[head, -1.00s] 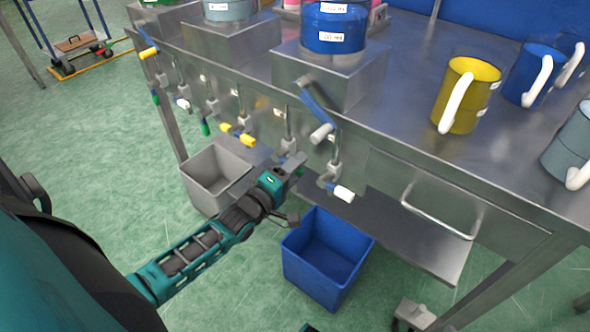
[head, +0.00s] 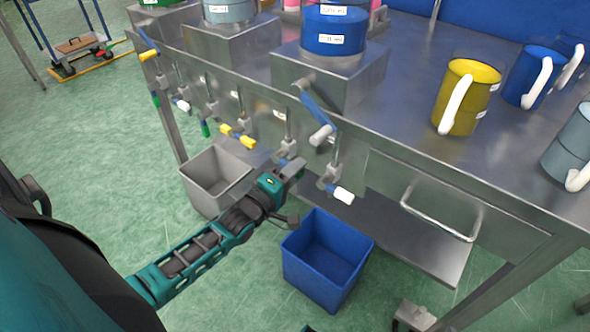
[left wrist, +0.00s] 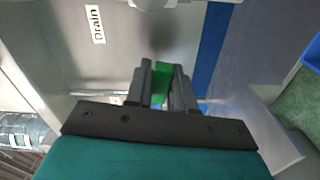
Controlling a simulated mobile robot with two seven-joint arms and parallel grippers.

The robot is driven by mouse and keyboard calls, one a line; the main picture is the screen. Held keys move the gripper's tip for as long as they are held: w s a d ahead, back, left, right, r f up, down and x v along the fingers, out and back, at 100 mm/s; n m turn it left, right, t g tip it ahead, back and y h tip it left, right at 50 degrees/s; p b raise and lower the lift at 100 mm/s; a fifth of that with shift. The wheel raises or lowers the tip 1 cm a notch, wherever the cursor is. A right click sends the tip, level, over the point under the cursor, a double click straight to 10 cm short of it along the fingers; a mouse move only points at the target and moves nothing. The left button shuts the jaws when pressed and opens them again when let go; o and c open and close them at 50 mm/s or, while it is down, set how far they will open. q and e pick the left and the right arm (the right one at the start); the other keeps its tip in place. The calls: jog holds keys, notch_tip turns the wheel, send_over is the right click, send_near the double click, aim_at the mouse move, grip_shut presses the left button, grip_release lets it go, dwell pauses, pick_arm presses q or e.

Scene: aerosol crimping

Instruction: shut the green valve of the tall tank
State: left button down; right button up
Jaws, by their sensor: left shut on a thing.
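My left gripper (head: 293,169) is at the front of the steel bench, under the pipes below the blue tank (head: 335,32). In the left wrist view its two fingers (left wrist: 162,84) are shut on a green valve handle (left wrist: 162,72), which shows between them. In the head view this handle is hidden by the gripper. A valve with a white handle (head: 344,195) is just right of the gripper, and one with a yellow handle (head: 238,136) is to its left. Which tank is the tall one I cannot tell for sure. My right gripper is not in view.
A blue bin (head: 322,262) and a grey bin (head: 207,183) stand on the floor below the valves. A blue lever (head: 314,106) juts out above the gripper. A yellow jug (head: 466,95) stands on the bench top. A "Drain" label (left wrist: 96,25) shows beside the fingers.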

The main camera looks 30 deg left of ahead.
pick_arm(q)
jog(key=shift+r+n+p, duration=0.3)
jog(key=shift+r+p, duration=0.1)
jog(key=shift+p, duration=0.25)
jog(key=shift+r+n+p, duration=0.15)
jog(key=shift+n+p, duration=0.15)
jog(key=shift+p, duration=0.05)
jog(key=shift+n, duration=0.4)
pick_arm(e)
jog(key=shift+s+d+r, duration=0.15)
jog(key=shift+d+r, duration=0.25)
pick_arm(q)
jog(key=c, duration=1.1)
grip_release()
jog(key=shift+o, duration=0.2)
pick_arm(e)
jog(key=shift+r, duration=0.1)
pick_arm(q)
jog(key=shift+s+p, duration=0.3)
jog(key=shift+s, duration=0.05)
jog(key=s+p, duration=0.2)
jog(key=s, duration=1)
jog(key=shift+s+a+p, duration=0.15)
jog(key=shift+a+p, duration=0.15)
jog(key=shift+a, duration=0.15)
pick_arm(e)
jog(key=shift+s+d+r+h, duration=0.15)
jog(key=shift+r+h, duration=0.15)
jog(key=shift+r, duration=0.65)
